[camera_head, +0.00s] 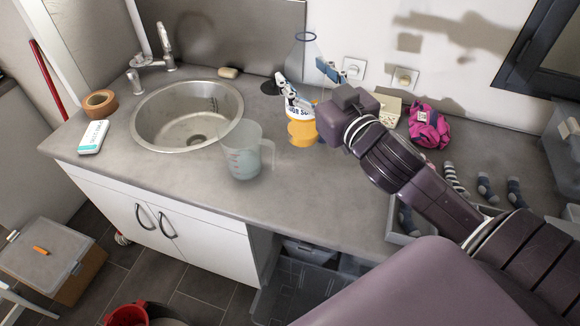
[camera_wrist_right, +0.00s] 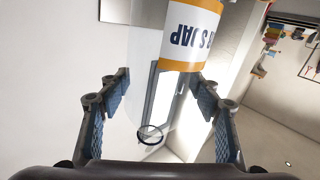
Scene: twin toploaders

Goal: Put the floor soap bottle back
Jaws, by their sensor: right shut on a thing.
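The floor soap bottle (camera_head: 300,112) is clear, with a white and orange "soap" label and orange at its lower end. It is upright over the counter behind the measuring jug; I cannot tell whether its base touches the counter. My right gripper (camera_head: 311,82) is shut on its clear upper part, one finger on each side. In the right wrist view the bottle (camera_wrist_right: 188,38) is between the fingers of the right gripper (camera_wrist_right: 158,98), with its label beyond them and its ring-shaped top nearer the camera. My left gripper is out of view.
A clear measuring jug (camera_head: 243,155) stands in front of the bottle on the counter (camera_head: 330,190). A steel sink (camera_head: 160,118) is on the left. A pink cloth bundle (camera_head: 428,124), a cream box (camera_head: 390,110) and several socks lie to the right. Wall sockets (camera_head: 354,68) are behind.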

